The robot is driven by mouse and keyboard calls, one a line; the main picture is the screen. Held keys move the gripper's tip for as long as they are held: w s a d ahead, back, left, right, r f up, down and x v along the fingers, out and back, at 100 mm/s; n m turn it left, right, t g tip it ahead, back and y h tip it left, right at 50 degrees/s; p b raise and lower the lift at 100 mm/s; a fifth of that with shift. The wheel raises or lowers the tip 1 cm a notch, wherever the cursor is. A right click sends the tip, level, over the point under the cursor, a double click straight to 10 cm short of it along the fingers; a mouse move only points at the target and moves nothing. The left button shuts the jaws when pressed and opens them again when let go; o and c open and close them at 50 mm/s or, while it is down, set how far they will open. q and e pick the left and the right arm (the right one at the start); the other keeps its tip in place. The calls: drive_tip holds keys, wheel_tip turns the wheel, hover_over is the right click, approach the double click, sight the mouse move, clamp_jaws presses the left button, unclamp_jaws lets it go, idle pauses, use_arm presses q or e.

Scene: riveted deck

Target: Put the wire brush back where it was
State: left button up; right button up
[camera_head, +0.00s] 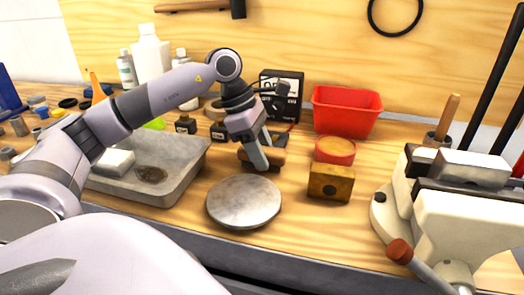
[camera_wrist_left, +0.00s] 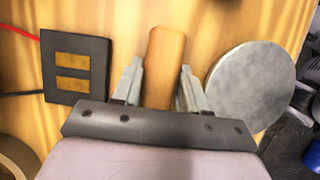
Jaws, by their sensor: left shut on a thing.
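The wire brush shows as a brown wooden body (camera_head: 275,157) low over the bench, between the round grey plate (camera_head: 244,202) and the black box (camera_head: 281,92). My left gripper (camera_head: 261,161) points down and is shut on it. In the left wrist view the wooden body (camera_wrist_left: 166,55) lies between the two fingers (camera_wrist_left: 160,88) and sticks out beyond them. Its bristles are hidden. I cannot tell whether it touches the bench. The round plate is also in the left wrist view (camera_wrist_left: 252,84), right of the fingers. My right gripper is not in view.
A grey tray (camera_head: 190,178) stands left of the gripper, with small dark bottles (camera_head: 186,124) behind it. A vise (camera_head: 470,225) fills the right front.

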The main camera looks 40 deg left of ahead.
use_arm(q)
drive_tip(key=o, duration=1)
drive_tip(key=shift+r, duration=0.25)
drive_tip(key=p+v, duration=0.2)
drive_tip(key=v, duration=0.9)
drive_tip(key=shift+a+r, duration=0.15)
drive_tip(key=shift+r, duration=0.2)
